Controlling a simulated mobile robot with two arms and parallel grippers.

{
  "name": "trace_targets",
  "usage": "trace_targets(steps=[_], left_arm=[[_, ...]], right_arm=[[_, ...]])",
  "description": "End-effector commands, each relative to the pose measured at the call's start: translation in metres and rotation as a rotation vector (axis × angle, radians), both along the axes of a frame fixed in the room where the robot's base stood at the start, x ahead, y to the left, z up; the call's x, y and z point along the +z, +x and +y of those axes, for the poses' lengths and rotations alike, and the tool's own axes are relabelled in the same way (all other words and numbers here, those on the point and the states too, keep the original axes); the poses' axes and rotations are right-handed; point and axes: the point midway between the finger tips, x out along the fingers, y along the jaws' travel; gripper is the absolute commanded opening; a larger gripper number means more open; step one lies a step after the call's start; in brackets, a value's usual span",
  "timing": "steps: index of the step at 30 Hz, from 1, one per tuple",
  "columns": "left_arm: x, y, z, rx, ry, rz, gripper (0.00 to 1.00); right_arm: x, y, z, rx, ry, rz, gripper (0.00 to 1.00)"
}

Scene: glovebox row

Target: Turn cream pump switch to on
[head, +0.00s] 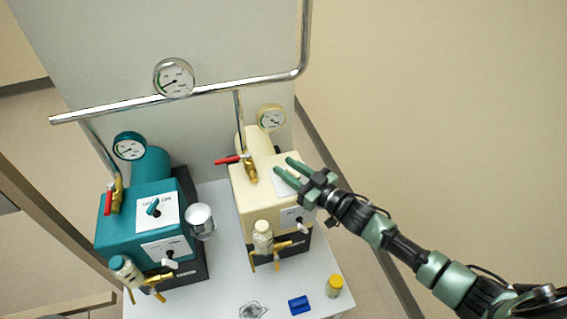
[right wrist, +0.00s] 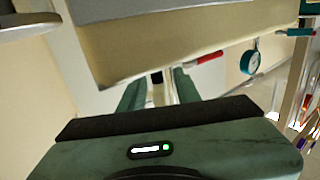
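The cream pump (head: 246,203) stands on the right of the white table, with a white label plate (head: 285,184) on its top. My right gripper (head: 283,165) reaches in from the right over this plate, its two green fingers apart. I cannot make out the pump's switch or its setting; the fingers cover part of the plate. In the right wrist view the fingers (right wrist: 158,88) stand apart below the cream body (right wrist: 150,50), with a small dark and pale part showing between them; I cannot tell what it is or whether they touch it. My left gripper is out of view.
A teal pump (head: 120,231) with its own switch (head: 153,207) stands at left. A red-handled valve (head: 232,160) and gauge (head: 271,117) are behind the cream pump. A jar (head: 263,236), blue block (head: 299,305) and yellow-lidded vial (head: 334,286) are in front. A metal pipe (head: 230,86) crosses behind.

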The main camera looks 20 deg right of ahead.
Motion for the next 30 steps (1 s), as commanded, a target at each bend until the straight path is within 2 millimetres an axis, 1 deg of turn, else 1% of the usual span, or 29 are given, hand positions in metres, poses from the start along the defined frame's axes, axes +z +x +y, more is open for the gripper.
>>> trace_targets(steps=[1, 4, 9, 13, 16, 17, 25, 30], left_arm=[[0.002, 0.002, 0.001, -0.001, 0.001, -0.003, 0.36], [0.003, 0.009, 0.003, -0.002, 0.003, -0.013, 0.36], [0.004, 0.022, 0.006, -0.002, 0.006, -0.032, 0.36], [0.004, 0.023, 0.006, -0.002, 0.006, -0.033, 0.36], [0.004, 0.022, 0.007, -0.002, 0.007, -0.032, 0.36], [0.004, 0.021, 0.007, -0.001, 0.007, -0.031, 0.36], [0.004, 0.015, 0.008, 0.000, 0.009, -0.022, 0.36], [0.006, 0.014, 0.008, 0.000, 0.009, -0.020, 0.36]], right_arm=[[0.002, 0.005, 0.003, 0.000, 0.001, -0.001, 0.33], [0.001, 0.010, 0.007, 0.001, 0.000, 0.000, 0.33], [0.000, 0.012, 0.008, 0.001, -0.001, 0.000, 0.33], [0.000, 0.012, 0.008, 0.001, -0.001, 0.000, 0.33], [0.000, 0.012, 0.008, 0.001, -0.001, 0.001, 0.05], [0.000, 0.012, 0.008, 0.001, -0.001, 0.001, 0.00], [0.000, 0.012, 0.008, -0.009, 0.000, 0.001, 0.00], [0.000, 0.013, 0.007, -0.064, 0.006, 0.004, 0.00]])
